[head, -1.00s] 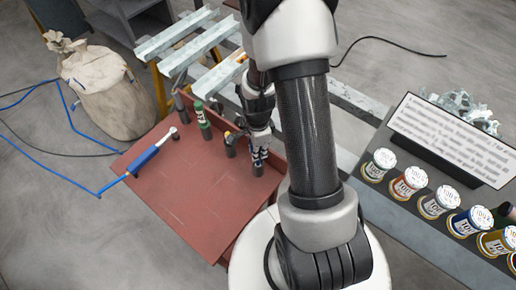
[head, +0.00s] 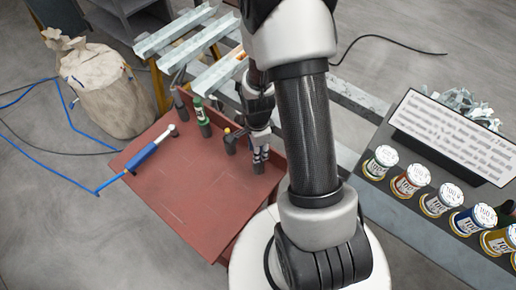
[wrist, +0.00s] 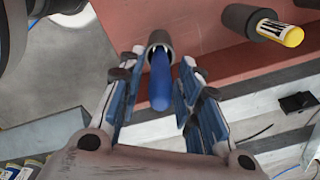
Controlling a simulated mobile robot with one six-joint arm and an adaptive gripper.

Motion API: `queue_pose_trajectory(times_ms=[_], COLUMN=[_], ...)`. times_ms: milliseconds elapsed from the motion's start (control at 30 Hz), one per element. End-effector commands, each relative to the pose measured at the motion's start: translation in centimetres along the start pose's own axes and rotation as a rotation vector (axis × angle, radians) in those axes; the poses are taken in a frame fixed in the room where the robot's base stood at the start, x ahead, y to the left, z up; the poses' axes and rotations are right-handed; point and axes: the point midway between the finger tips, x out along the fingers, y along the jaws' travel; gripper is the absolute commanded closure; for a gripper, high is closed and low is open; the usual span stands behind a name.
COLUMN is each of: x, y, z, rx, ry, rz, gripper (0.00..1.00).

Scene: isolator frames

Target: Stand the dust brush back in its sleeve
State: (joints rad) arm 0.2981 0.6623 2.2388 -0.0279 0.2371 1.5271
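A blue rounded handle (wrist: 160,82) sticks up out of a dark sleeve (wrist: 158,40) in the wrist view. I take it to be the dust brush; its lower part is hidden inside the sleeve. My gripper (wrist: 160,108) is open, with one finger on each side of the handle and visible gaps between. In the head view my gripper (head: 260,152) is above the dark sleeve (head: 258,168) near the red tabletop's right edge; the handle is hard to make out there.
The red tabletop (head: 175,205) also holds a blue-handled tool (head: 143,157) lying down. Other sleeves stand close by: one with a green item (head: 201,112), one with a yellow-ended item (wrist: 278,31). The table's front is clear.

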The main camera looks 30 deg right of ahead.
Motion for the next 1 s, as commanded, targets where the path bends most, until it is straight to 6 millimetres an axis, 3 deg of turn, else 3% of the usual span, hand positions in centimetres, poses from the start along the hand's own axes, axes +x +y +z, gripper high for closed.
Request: queue_pose_trajectory(times_ms=[467,1000], x=[-0.6,-10.5], y=[-0.1,-0.1], z=[0.0,0.0], rx=[0.000,0.000], ry=[0.000,0.000], rz=[-0.003,-0.004], gripper=[0.60,0.60])
